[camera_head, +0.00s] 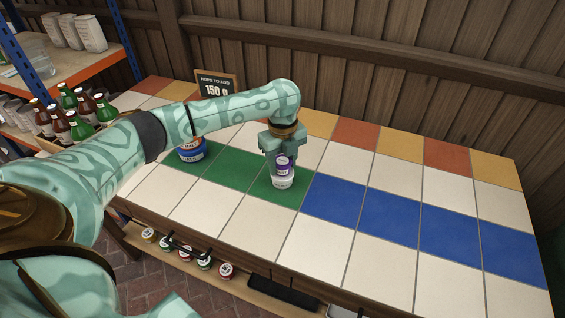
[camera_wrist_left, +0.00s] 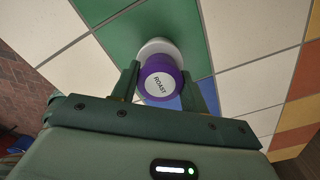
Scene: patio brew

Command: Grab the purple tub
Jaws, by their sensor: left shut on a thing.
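The purple tub (camera_head: 283,179) stands upright on a green tile of the tiled table. It has a purple lid and a pale, whitish lower body. My right gripper is not in view.
A blue tub (camera_head: 191,152) with an orange band stands left on the green tiles, partly behind my arm. A sign (camera_head: 215,88) reading "150 g" stands at the back. Bottles (camera_head: 80,122) fill a crate at left. The table's right side (camera_head: 390,210) is clear.

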